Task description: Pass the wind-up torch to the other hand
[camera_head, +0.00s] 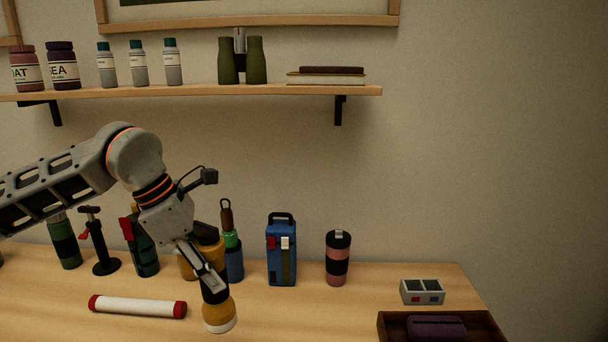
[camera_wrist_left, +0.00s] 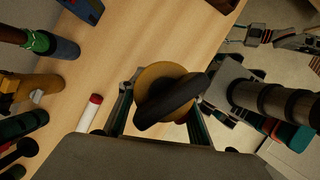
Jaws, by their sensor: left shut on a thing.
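The wind-up torch (camera_head: 219,313) is yellow with a black part and a pale end. My left gripper (camera_head: 210,283) is shut on it and holds it slightly tilted over the front of the table, pale end down. Whether that end touches the table I cannot tell. In the left wrist view the torch (camera_wrist_left: 158,78) sits between the fingers of the left gripper (camera_wrist_left: 160,112), its black part towards the camera. What looks like my right gripper (camera_wrist_left: 252,35) shows small at the upper right of that view, apart from the torch; its jaws are unclear. It is outside the head view.
A white tube with red ends (camera_head: 137,307) lies left of the torch. Behind stand a blue case (camera_head: 281,250), a pink-and-black cup (camera_head: 337,258) and several bottles. A grey two-hole holder (camera_head: 422,291) and a dark tray (camera_head: 393,328) are at right. A shelf (camera_head: 200,94) hangs above.

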